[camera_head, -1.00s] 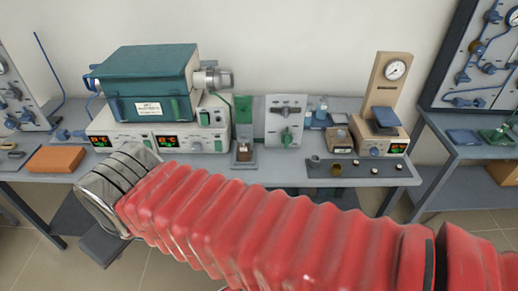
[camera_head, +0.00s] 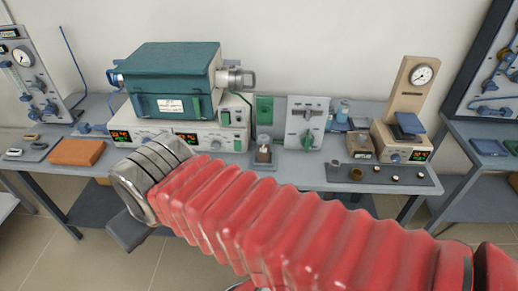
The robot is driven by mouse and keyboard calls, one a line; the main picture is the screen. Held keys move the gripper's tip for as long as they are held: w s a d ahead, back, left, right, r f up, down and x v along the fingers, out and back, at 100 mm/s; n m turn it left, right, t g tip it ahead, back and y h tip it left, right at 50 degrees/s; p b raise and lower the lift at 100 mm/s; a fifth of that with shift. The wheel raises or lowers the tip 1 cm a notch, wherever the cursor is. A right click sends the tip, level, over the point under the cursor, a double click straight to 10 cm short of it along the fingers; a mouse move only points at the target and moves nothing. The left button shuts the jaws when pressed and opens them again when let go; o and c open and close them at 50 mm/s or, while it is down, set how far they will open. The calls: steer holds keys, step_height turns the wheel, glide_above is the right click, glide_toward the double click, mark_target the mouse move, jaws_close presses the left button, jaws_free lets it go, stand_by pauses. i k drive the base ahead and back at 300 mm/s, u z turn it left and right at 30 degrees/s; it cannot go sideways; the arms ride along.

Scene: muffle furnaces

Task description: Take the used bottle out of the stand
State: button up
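A small bottle with brownish contents (camera_head: 263,155) stands in a small stand with a green back plate (camera_head: 264,110), on the bench right of the furnace. It is small in the picture, and I cannot tell whether it is the used one. My arm, in a red ribbed sleeve, crosses the foreground and ends in a silver ringed wrist at the left. A dark grey part below the wrist, in front of the bench, looks like my gripper (camera_head: 128,232). It is well left of and nearer than the stand. Its fingers cannot be made out.
A teal muffle furnace (camera_head: 170,80) sits on a white control unit with lit displays. A grey panel with a green knob (camera_head: 306,122) stands right of the stand. A dark tray (camera_head: 420,181) with small cups lies farther right. An orange brick (camera_head: 77,152) lies left.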

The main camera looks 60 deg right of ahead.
mark_target(263, 145)
steer(key=i, duration=0.95)
steer(key=z, duration=0.05)
